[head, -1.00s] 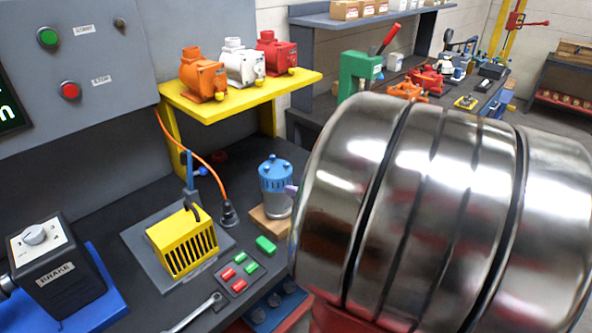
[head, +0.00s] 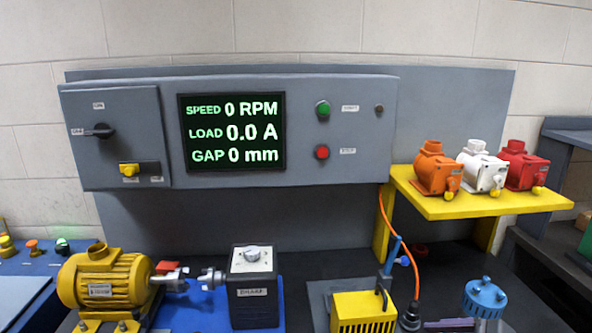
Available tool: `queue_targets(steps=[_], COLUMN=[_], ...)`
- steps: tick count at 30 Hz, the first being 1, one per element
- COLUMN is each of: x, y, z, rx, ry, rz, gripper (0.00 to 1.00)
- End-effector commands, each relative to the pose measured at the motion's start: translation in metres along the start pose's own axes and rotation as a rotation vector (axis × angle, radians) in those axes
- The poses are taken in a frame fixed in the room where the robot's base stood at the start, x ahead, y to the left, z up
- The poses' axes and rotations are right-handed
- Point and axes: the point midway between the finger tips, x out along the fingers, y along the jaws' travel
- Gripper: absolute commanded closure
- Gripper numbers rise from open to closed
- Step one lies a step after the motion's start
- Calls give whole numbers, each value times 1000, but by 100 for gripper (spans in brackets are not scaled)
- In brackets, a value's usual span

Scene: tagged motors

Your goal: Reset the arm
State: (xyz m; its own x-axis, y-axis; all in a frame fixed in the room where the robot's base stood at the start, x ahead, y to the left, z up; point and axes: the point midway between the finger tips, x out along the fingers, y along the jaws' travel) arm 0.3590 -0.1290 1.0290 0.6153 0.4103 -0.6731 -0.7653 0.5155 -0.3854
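Neither my arm nor my gripper shows in the head view now. Whether the gripper is open, shut or holding anything is hidden. The view faces a test bench with a grey control panel (head: 345,105). Its display (head: 232,132) reads speed 0 RPM, load 0.0 A and gap 0 mm.
A yellow motor (head: 105,282) stands at lower left, beside the black brake box (head: 253,290). A yellow shelf (head: 480,205) at right carries orange (head: 437,170), white (head: 482,170) and red (head: 523,168) motors. A yellow slotted cover (head: 362,312) and a blue-topped canister (head: 484,298) sit below.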

Motion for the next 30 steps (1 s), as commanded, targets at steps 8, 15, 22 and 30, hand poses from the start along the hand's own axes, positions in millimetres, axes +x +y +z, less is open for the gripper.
queue_targets(steps=[8,15,22,30], x=[20,20,10,-5], y=[55,81,91,94], z=[26,44,65,92], rx=[-475,-879,-1254,-1684], ry=[82,137,186,250], rz=[242,383,461,502], gripper=[11,11,11,11])
